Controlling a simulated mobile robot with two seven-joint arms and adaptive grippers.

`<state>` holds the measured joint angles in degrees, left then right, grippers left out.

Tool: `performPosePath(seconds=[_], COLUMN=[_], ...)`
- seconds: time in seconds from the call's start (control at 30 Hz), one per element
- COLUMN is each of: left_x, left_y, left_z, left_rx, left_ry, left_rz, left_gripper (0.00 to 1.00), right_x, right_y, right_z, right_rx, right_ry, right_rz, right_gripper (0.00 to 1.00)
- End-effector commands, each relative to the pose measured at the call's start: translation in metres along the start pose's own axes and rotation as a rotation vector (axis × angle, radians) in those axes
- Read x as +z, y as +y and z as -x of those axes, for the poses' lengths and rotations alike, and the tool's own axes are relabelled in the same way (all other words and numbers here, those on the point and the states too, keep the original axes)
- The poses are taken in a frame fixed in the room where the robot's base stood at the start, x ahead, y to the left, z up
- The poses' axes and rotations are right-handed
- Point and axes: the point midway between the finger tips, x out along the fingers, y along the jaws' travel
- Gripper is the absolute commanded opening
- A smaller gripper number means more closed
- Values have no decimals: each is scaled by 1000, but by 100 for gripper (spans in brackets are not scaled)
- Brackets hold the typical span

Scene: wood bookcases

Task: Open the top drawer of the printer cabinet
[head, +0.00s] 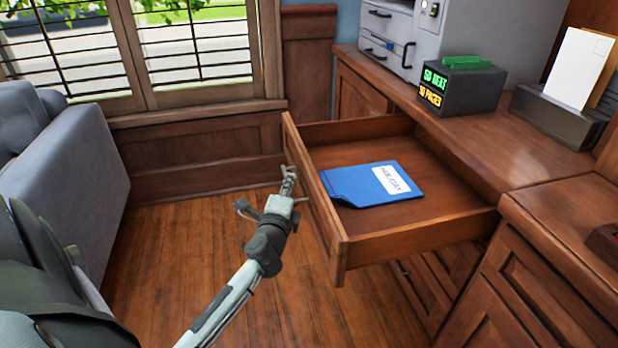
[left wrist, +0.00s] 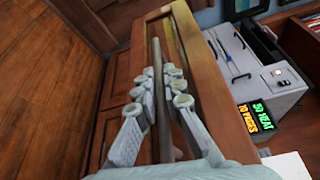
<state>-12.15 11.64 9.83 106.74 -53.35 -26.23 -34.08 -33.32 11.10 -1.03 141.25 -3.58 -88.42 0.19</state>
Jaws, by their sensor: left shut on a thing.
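The top drawer (head: 345,240) of the wooden printer cabinet (head: 440,135) is pulled well out, and its inside shows. A blue folder (head: 365,184) with a white label lies in it. My left gripper (head: 289,180) is at the outer side of the drawer front in the head view. In the left wrist view, my left gripper's fingers (left wrist: 160,105) are shut around a long bar-like handle (left wrist: 158,75) on the drawer front (left wrist: 200,70). My right gripper is not in view.
The grey printer (head: 412,35) and a dark box with lit green and orange text (head: 462,86) stand on the cabinet top. A grey sofa (head: 60,170) is at the left. Wood floor (head: 190,230) lies free between sofa and drawer.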

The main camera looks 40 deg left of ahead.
Motion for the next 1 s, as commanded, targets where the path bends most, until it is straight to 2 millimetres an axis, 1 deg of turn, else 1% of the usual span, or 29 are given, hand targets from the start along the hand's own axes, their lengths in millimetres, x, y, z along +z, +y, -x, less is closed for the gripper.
performPosePath(seconds=[0.03, 0.2, 0.37, 0.67, 0.7, 0.83, 0.87, 1.0], left_x=[8, 19, 22, 22, 22, 21, 21, 21], left_y=[2, 4, 4, 4, 4, 4, 4, 4], left_z=[2, 6, 8, 8, 8, 8, 8, 8], left_rx=[4, 2, 1, 0, 0, -1, -1, -1], left_ry=[-5, -5, -4, -4, -4, -3, -3, -2], left_rz=[-1, -1, -1, -1, -1, -1, -1, 0], left_gripper=[0, 0, 0, 0, 12, 28, 30, 30], right_x=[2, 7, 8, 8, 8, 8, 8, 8], right_y=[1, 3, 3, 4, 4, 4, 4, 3], right_z=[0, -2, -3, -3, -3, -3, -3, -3], right_rx=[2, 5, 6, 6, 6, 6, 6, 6], right_ry=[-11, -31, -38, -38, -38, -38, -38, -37], right_rz=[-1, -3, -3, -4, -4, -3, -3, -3], right_gripper=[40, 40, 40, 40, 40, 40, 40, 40])
